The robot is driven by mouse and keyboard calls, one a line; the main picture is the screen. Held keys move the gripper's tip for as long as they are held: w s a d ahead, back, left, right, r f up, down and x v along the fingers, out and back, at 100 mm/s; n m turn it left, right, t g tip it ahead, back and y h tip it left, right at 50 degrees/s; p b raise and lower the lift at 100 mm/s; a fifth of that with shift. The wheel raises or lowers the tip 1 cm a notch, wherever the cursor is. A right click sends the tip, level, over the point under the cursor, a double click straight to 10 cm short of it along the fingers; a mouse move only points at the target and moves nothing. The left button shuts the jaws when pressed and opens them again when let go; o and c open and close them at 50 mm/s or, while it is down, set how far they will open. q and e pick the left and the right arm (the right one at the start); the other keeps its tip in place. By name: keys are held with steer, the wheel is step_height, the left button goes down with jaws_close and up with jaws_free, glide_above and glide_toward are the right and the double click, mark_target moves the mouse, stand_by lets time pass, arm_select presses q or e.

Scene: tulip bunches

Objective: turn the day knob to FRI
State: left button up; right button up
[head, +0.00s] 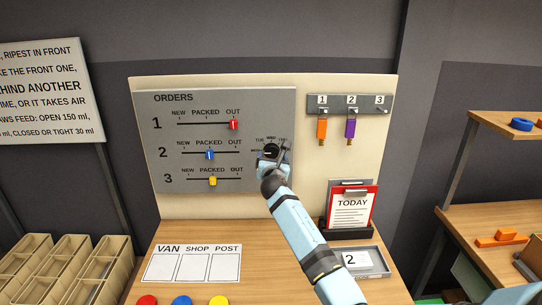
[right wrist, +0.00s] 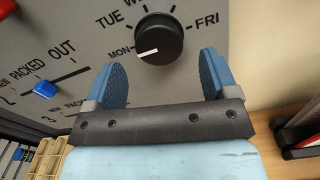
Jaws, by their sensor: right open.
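The black day knob (right wrist: 160,38) sits on the grey orders panel (head: 265,105). Its white pointer line points left and slightly down, at MON. TUE and part of WED show above it, and FRI is at its right. My right gripper (right wrist: 161,62) is open in the right wrist view, with one blue finger on each side, just below the knob. I cannot tell whether either finger touches it. In the head view the right gripper (head: 272,161) overlaps the knob (head: 271,149) and partly hides it and its labels. My left gripper is not in view.
Left of the knob are red (head: 234,125), blue (head: 209,154) and yellow (head: 213,181) sliders. Orange (head: 322,129) and purple (head: 350,129) tags hang on hooks at the right. Below them stand a red TODAY clipboard (head: 351,208) and a grey tray (head: 384,263).

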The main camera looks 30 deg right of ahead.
mark_target(271, 154)
steer(key=shift+x, duration=1.7)
steer(key=c, duration=0.9)
steer(key=shift+c, duration=0.2)
